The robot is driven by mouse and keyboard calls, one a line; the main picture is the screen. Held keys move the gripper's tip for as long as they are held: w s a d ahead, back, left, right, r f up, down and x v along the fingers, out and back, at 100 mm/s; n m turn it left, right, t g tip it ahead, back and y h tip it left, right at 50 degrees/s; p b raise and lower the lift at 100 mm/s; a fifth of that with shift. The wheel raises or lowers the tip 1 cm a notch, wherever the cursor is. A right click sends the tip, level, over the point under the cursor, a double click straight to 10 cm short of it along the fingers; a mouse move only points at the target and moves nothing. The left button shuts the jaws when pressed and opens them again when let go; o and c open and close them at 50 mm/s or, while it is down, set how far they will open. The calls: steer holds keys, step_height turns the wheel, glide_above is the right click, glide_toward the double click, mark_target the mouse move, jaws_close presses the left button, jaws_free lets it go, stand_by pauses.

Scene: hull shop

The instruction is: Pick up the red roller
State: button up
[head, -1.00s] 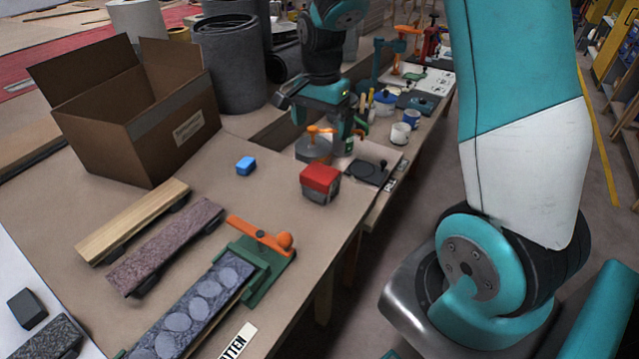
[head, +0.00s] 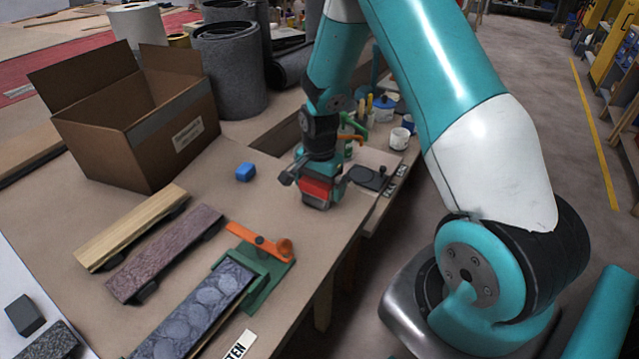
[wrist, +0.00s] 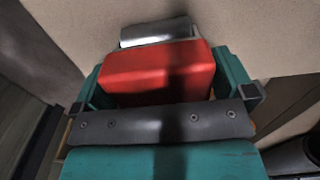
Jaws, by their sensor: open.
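The only red thing by my gripper is a block with a red top and grey lower part (head: 316,189). It looks boxy, and I cannot see a roller shape on it. It rests near the right edge of the bench. My gripper (head: 313,184) is above it with its fingers spread to either side. In the wrist view the red top (wrist: 158,72) lies between the two teal fingers, and a pale grey part shows beyond it. The jaws are open. Whether the fingers touch the block cannot be told.
A blue block (head: 245,172) lies left of my gripper. An open cardboard box (head: 150,135) stands behind it. Wooden and purple planks (head: 165,252) and an orange-handled green clamp (head: 262,270) lie nearer. White cups (head: 399,138) stand behind right.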

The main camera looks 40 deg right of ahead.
steer(key=shift+f, duration=0.35)
steer(key=c, duration=0.9)
steer(key=shift+r, duration=0.1)
steer(key=shift+c, duration=1)
steer(key=shift+w, duration=0.1)
